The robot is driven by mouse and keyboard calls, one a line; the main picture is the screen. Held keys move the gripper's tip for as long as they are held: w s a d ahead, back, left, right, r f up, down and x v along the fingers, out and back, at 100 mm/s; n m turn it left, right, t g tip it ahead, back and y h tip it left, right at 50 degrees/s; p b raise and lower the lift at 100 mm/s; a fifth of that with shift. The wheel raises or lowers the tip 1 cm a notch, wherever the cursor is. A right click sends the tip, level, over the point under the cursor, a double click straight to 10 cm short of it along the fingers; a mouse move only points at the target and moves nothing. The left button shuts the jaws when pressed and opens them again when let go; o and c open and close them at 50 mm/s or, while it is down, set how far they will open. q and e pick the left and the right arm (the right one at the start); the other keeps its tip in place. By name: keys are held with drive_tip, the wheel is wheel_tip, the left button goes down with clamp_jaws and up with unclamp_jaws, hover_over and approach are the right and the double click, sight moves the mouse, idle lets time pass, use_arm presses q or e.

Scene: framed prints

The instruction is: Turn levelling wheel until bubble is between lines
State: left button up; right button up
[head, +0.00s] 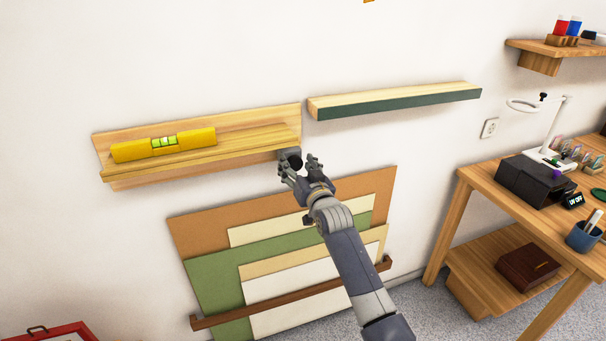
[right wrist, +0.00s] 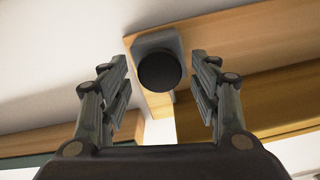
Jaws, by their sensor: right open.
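A yellow spirit level (head: 186,143) with a green vial (head: 164,141) lies on a wooden ledge (head: 240,141) on the wall in the head view. The bubble is too small to place against the lines. The dark round levelling wheel (right wrist: 160,70) sits on a grey block under the ledge's right end. In the head view the wheel (head: 294,160) is partly hidden by my right gripper (head: 301,165). In the right wrist view my right gripper (right wrist: 160,82) is open, with its fingers on either side of the wheel and no visible contact. My left gripper is not in view.
A second ledge with a green front (head: 400,103) hangs to the right. Below, several flat boards (head: 215,270) lean on the wall behind a brown rail (head: 260,306). A wooden desk (head: 475,190) with a lamp and boxes stands at the right.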

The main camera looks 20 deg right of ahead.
drive_tip(key=s, duration=1.1)
drive_tip(key=shift+s+d, duration=0.25)
drive_tip(key=shift+s, duration=0.15)
idle(0.4)
drive_tip(key=s+a+f+g, duration=0.1)
drive_tip(key=s+f+g, duration=0.15)
drive_tip(key=f, duration=0.85)
drive_tip(key=s+f+n+g, duration=0.1)
drive_tip(key=s+f+g, duration=0.15)
drive_tip(key=f, duration=0.85)
drive_tip(key=s+a+f+g, duration=0.15)
drive_tip(key=s+f, duration=0.25)
drive_tip(key=f, duration=0.8)
drive_tip(key=s+f+n+g, duration=0.2)
drive_tip(key=s+f+g, duration=0.3)
drive_tip(key=s+f, duration=1.25)
drive_tip(key=s+d+f+g, duration=0.1)
drive_tip(key=s+f, duration=0.3)
drive_tip(key=s, duration=0.6)
drive_tip(key=s+d+f+g, duration=0.1)
drive_tip(key=s+f, duration=0.4)
drive_tip(key=s, duration=0.6)
drive_tip(key=s+f+n+g, duration=0.1)
drive_tip(key=s+f+g, duration=0.2)
drive_tip(key=s, duration=0.7)
drive_tip(key=shift+s+d+f+h, duration=0.3)
drive_tip(key=shift+d+f, duration=0.1)
drive_tip(key=shift+f, duration=0.25)
